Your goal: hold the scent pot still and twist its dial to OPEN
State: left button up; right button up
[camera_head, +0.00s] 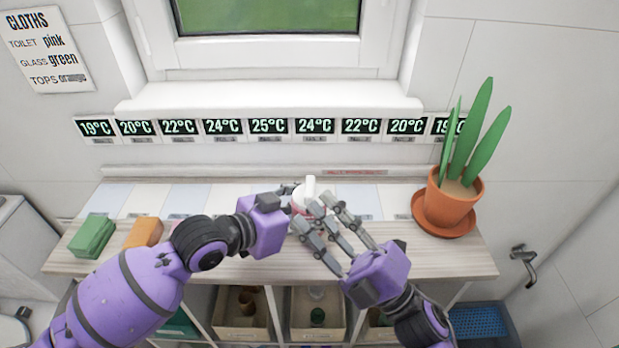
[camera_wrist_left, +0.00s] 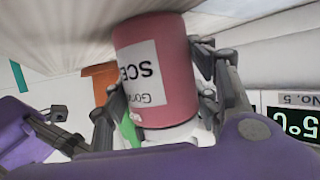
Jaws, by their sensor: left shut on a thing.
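The scent pot (camera_head: 298,203), pink with a white top, stands on the wooden shelf, partly hidden by grippers. In the left wrist view the pink pot (camera_wrist_left: 158,68) appears upside down, with a white label reading "SCE" and a white dial (camera_wrist_left: 175,132) at its lower end. My left gripper (camera_head: 290,190) is shut on the pot's body, with fingers on both sides. My right gripper (camera_head: 312,210) is in front of the pot on its right, with its fingers spread. Whether they touch the pot or dial cannot be told. The dial's setting is not readable.
A potted plant (camera_head: 448,203) stands on a saucer at the shelf's right. Green (camera_head: 93,236) and orange (camera_head: 143,233) cloths lie at the left. Number displays (camera_head: 267,127) line the wall behind. Bins (camera_head: 240,328) sit below the wooden shelf (camera_head: 462,262).

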jog(key=a+r+n+g+y, duration=0.75)
jog(key=a+r+g, duration=0.35)
jog(key=r+g, duration=0.25)
jog(key=s+a+r+n+g+h, duration=0.3)
jog(key=s+a+n+g+h, duration=0.2)
jog(key=s+a+n+g, duration=0.45)
jog(key=m+t+h, duration=0.6)
jog(key=t+h, duration=0.1)
jog(key=h, duration=1.4)
send_over(309, 184)
notch_tip(309, 184, down, 7)
notch_tip(309, 184, down, 11)
jog(key=shift+r, duration=0.1)
